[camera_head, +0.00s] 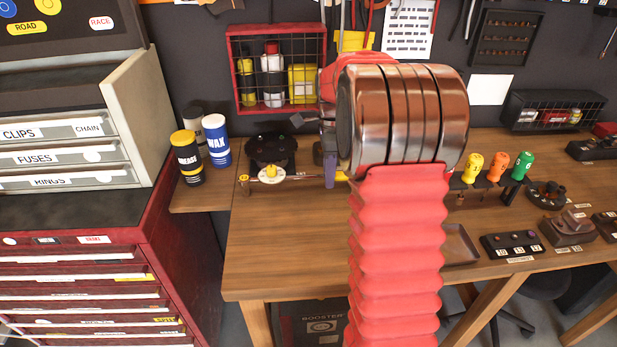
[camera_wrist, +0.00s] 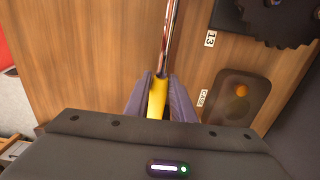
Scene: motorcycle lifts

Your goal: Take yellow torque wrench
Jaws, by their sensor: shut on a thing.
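The yellow torque wrench has a yellow grip (camera_wrist: 157,98) and a long shiny metal shaft (camera_wrist: 170,35). In the wrist view my gripper (camera_wrist: 159,80) is shut around the yellow grip, with one purple finger on each side. The shaft points away from me, up the picture. In the head view the purple fingers of my gripper (camera_head: 330,167) are at the back left of the workbench, and the wrench's shaft (camera_head: 308,177) runs left from them. My arm hides much of the gripper there. I cannot tell whether the wrench touches the bench.
The wooden workbench (camera_head: 290,250) has clear room at its front left. Black-and-yellow and blue cans (camera_head: 216,141) stand left of the wrench. A red wire basket (camera_head: 276,68) hangs behind. A red drawer cabinet (camera_head: 150,225) is at left.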

